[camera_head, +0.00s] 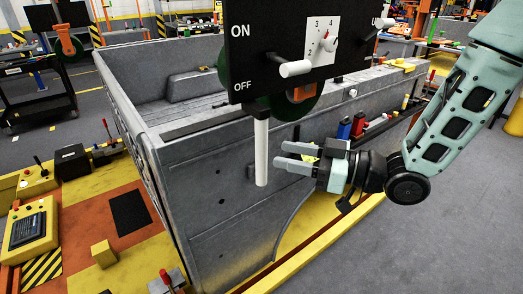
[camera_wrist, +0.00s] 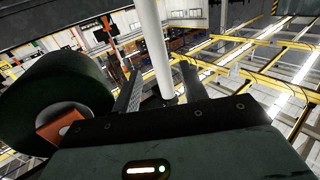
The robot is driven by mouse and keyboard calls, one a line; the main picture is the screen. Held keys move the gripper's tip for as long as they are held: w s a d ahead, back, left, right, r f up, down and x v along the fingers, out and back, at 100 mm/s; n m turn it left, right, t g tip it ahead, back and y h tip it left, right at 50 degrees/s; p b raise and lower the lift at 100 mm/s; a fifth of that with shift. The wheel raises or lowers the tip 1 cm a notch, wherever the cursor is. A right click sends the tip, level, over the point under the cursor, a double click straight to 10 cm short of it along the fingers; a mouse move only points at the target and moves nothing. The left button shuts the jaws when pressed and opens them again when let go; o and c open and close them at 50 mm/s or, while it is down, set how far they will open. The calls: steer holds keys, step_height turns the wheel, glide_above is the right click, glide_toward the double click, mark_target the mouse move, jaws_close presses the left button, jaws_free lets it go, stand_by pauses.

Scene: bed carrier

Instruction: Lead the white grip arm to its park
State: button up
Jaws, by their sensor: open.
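The white grip arm (camera_head: 261,150) is a plain white rod hanging nearly upright below a black panel (camera_head: 262,40) marked ON and OFF. My gripper (camera_head: 279,155) is just right of the rod's lower part in the head view, its two grey fingers pointing left at it. The fingers are open and hold nothing. In the wrist view the white rod (camera_wrist: 154,40) shows in line with the gap between the fingers (camera_wrist: 160,75). I cannot tell whether a finger touches it. No marked park position is clear to me.
A dark green wheel with an orange hub (camera_wrist: 62,112) is close on the left in the wrist view. The panel also carries a white handle (camera_head: 296,69) and a numbered dial plate (camera_head: 321,38). A grey truck bed (camera_head: 205,190) stands behind the rod.

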mark_target(261, 150)
steer(key=p+x, duration=0.1)
steer(key=x, duration=0.5)
steer(key=shift+a, duration=0.15)
jaws_close()
